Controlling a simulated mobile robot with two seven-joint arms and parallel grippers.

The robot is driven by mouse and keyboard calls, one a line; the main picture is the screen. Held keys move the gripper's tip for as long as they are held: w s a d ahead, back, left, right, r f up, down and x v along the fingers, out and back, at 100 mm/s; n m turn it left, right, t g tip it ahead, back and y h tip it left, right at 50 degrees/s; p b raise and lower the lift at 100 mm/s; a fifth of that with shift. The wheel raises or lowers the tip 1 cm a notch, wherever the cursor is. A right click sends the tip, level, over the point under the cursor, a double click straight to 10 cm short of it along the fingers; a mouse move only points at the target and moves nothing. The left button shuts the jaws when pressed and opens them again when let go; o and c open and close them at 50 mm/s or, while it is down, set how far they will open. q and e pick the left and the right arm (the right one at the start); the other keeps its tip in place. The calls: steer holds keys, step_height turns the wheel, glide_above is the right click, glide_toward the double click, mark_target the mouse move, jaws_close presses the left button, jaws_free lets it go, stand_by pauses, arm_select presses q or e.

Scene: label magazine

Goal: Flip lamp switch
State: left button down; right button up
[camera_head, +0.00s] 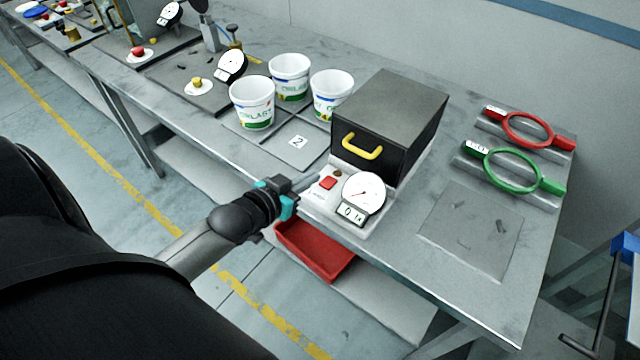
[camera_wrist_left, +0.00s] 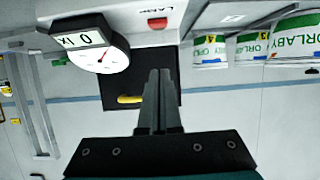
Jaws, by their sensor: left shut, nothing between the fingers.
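The red switch (camera_head: 327,183) sits on a white panel (camera_head: 318,199) at the front of the bench, left of a round dial gauge (camera_head: 363,191). In the left wrist view the red switch (camera_wrist_left: 157,23) shows at the top, below dark lettering that appears upside down. My left gripper (camera_head: 309,183) is shut and empty, its fingertips close to the left of the switch in the head view. I cannot tell whether they touch it. In the wrist view the shut fingers (camera_wrist_left: 160,78) point toward the panel. My right gripper is not in view.
A black box (camera_head: 398,115) with a yellow handle (camera_head: 362,147) stands behind the panel. White cups (camera_head: 252,104) stand to the left. A red bin (camera_head: 314,250) hangs below the front edge. Red (camera_head: 527,130) and green (camera_head: 513,170) ring-shaped tools lie at right.

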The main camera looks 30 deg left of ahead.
arm_select(q)
glide_above(326, 185)
steer(key=s, duration=0.2)
steer(key=shift+w+a+f+b, duration=0.1)
steer(key=shift+f+b, duration=0.05)
steer(key=shift+f, duration=0.35)
steer(key=shift+w+f+b, duration=0.1)
steer(key=shift+f+b, duration=0.05)
steer(key=shift+f, duration=0.3)
steer(key=f, duration=0.2)
steer(key=shift+s+f, duration=0.2)
steer(key=shift+f, duration=0.1)
steer(key=shift+s+f+b, duration=0.1)
steer(key=shift+f+b, duration=0.25)
steer(key=shift+f, duration=0.35)
steer(key=shift+s+f, duration=0.1)
steer(key=shift+f, duration=0.1)
steer(key=shift+s+f+b, duration=0.1)
steer(key=shift+f+b, duration=0.25)
steer(key=shift+f, duration=0.15)
steer(key=shift+r, duration=0.25)
steer(key=shift+r+p, duration=0.75)
steer(key=shift+p, duration=0.35)
